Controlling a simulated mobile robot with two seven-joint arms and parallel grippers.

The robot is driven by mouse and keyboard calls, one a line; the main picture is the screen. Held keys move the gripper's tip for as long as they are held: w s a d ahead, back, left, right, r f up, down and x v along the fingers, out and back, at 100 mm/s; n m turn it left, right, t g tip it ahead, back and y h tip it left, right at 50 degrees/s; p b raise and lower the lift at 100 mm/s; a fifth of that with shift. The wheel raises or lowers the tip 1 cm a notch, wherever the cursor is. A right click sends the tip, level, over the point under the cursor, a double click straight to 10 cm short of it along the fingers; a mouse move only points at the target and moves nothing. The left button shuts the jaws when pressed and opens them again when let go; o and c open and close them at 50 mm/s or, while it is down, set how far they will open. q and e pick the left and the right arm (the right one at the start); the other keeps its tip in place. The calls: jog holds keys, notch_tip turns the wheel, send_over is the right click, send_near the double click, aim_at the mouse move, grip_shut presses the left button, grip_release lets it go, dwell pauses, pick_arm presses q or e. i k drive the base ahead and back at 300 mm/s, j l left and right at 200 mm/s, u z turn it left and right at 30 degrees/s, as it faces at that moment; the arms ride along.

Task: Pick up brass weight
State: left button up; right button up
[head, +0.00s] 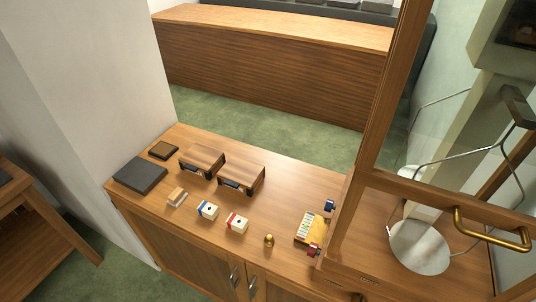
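A small brass weight (269,240) stands upright near the front edge of the wooden cabinet top (290,190), in the head view. Neither of my grippers shows in the head view.
A wooden frame with a brass handle (490,228) rises at the right. A white wall (95,90) stands at the left.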

aim_at(269, 240)
jog(key=i+j+z, duration=0.15)
jog(key=j+z, duration=0.2)
jog(key=j, duration=0.15)
jog(key=k, duration=0.25)
jog(key=i, duration=0.4)
jog(key=k+j, duration=0.15)
jog(key=j, duration=0.25)
jog(key=k+j, duration=0.15)
jog(key=j, duration=0.25)
jog(key=k+u, duration=0.05)
